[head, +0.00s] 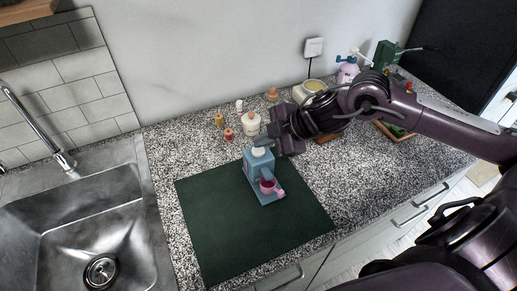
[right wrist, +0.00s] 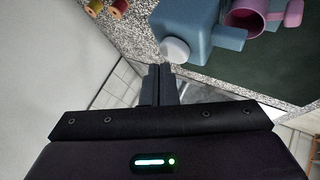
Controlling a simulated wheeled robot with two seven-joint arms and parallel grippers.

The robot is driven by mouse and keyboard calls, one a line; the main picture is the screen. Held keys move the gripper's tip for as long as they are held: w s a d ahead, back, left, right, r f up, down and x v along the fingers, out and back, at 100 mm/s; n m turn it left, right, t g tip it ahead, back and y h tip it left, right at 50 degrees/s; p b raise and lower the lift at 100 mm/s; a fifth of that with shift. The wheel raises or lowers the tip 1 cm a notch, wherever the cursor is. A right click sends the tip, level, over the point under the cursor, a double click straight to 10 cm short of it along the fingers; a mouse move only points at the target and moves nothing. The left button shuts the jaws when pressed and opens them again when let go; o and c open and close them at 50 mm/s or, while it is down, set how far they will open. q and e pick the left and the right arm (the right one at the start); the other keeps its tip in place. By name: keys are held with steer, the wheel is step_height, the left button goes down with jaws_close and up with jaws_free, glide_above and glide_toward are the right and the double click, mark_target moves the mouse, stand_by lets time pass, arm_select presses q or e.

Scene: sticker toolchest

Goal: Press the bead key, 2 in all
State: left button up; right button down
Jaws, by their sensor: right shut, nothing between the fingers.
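A blue dispenser (head: 251,168) stands on the dark green mat (head: 225,225), with a pale round key (head: 259,151) on top. In the right wrist view, the blue body (right wrist: 190,22) and the pale key (right wrist: 175,51) show just beyond the fingertips. A pink cup (head: 268,187) with a handle sits at the dispenser's front, and it also shows in the right wrist view (right wrist: 240,22). My right gripper (head: 262,143) is shut and empty, its fingers right at the key. I cannot tell whether they touch it. My left gripper is not in view.
Several small bottles and spools, among them a white jar (head: 251,124), stand behind the dispenser. A lilac bottle (head: 347,73) and a green machine (head: 385,53) stand at the back right. A steel sink (head: 75,215) lies left. Most of the mat is bare.

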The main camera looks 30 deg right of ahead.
mark_target(263, 151)
steer(key=shift+f+b, duration=0.35)
steer(key=shift+f, duration=0.4)
stand_by(0.6)
stand_by(0.3)
steer(key=shift+r+p, duration=0.95)
steer(key=shift+r, duration=0.05)
step_height(263, 151, up, 5)
steer(key=p, duration=0.5)
steer(key=shift+f, duration=0.1)
stand_by(0.4)
